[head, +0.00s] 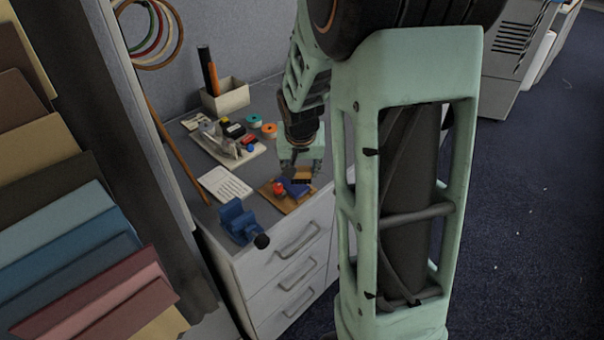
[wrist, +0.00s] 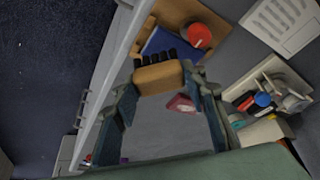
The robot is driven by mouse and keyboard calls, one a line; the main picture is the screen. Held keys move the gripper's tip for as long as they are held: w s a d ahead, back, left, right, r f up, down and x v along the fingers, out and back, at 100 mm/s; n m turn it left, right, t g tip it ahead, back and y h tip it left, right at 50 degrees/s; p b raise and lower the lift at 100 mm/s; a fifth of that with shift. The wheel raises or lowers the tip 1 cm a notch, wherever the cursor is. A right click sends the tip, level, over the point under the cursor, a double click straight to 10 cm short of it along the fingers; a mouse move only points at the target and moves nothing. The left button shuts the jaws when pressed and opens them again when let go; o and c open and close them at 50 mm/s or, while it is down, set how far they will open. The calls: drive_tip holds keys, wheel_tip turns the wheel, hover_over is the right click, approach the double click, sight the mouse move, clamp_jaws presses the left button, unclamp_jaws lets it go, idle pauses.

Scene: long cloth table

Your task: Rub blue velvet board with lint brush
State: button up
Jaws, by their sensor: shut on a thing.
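The lint brush (wrist: 158,77), a tan wooden block with dark bristles along one edge, is held between the fingertips of my gripper (wrist: 160,83) in the wrist view. The blue velvet board (wrist: 160,42) lies on a wooden base just beyond the bristles. The bristle ends overlap its edge in the picture; I cannot tell whether they touch it. In the head view, my gripper (head: 302,168) is above the right part of the wooden base (head: 288,206), with the brush (head: 301,175) under it and the blue board (head: 297,190) partly hidden below.
A red round piece (head: 278,188) stands at the blue board's left. A blue vise (head: 239,220) sits near the front edge. A white card (head: 225,184) and a tray (head: 238,157) of small items lie behind. The drawer cabinet's edge (head: 300,218) is close by.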

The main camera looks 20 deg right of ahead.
drive_tip(key=shift+r+p, duration=1.35)
drive_tip(key=shift+r, duration=0.95)
